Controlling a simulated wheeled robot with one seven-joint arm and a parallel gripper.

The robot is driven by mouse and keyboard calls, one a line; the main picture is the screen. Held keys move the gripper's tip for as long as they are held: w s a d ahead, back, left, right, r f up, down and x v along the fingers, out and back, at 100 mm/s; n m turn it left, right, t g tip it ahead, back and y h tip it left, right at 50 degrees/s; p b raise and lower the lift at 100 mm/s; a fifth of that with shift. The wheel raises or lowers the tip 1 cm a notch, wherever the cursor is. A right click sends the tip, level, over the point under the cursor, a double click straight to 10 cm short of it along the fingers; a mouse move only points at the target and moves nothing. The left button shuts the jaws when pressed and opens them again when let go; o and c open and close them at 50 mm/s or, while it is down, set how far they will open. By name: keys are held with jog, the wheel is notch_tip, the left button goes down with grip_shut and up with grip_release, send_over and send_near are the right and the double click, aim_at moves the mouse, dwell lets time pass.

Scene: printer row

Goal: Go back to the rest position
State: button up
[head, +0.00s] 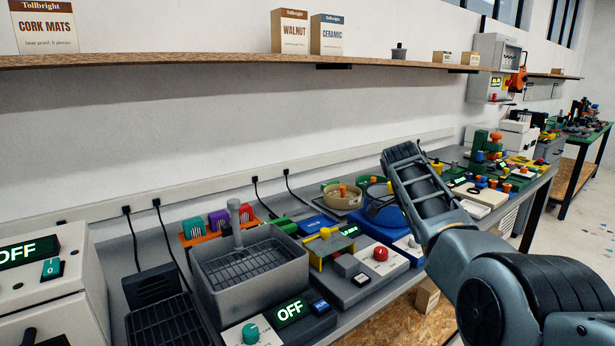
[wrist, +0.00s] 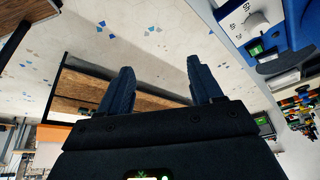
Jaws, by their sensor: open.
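My gripper (wrist: 158,88) shows in the wrist view with its two dark fingers spread apart and nothing between them. Beyond the fingers are a speckled floor and a wooden shelf board. In the head view my arm rises from the lower right, and its upper end stands in front of the workbench (head: 345,318). The fingertips cannot be made out clearly there.
A grey basin with a grid (head: 205,285) and an OFF display (head: 291,312) stand on the bench. A blue machine (head: 372,228) is close behind my arm. A wall shelf (head: 200,60) carries boxes above. Open floor (head: 592,225) lies at the right.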

jog(key=s+d+f+n+t+b, duration=0.15)
jog(key=s+f, duration=0.25)
jog(key=f, duration=0.8)
jog(key=s+f+n+t, duration=0.2)
jog(key=s+f+n, duration=0.15)
jog(key=f, duration=0.85)
jog(key=s+f+n+t+y+b, duration=0.1)
jog(key=s+f+n+t, duration=0.15)
jog(key=s+f, duration=0.6)
jog(key=s+f+n+t+y+b, duration=0.1)
jog(key=s+f+n+b, duration=0.3)
jog(key=s, duration=0.7)
jog(key=s+a+r+n+t+y, duration=0.1)
jog(key=s+a+r+n+t, duration=0.1)
jog(key=s, duration=0.9)
jog(key=s+a+r+n+t+y, duration=0.1)
jog(key=s+a+r+n+t, duration=0.15)
jog(key=s, duration=0.75)
jog(key=s+a+r+n+t+b, duration=0.1)
jog(key=s+r, duration=0.6)
jog(key=r, duration=0.3)
jog(key=s+r+n+t, duration=0.1)
jog(key=s+r+t, duration=0.1)
jog(key=s+r, duration=0.5)
notch_tip(320, 180, up, 4)
jog(key=shift+a+f+b, duration=0.1)
jog(key=shift+a+b, duration=0.3)
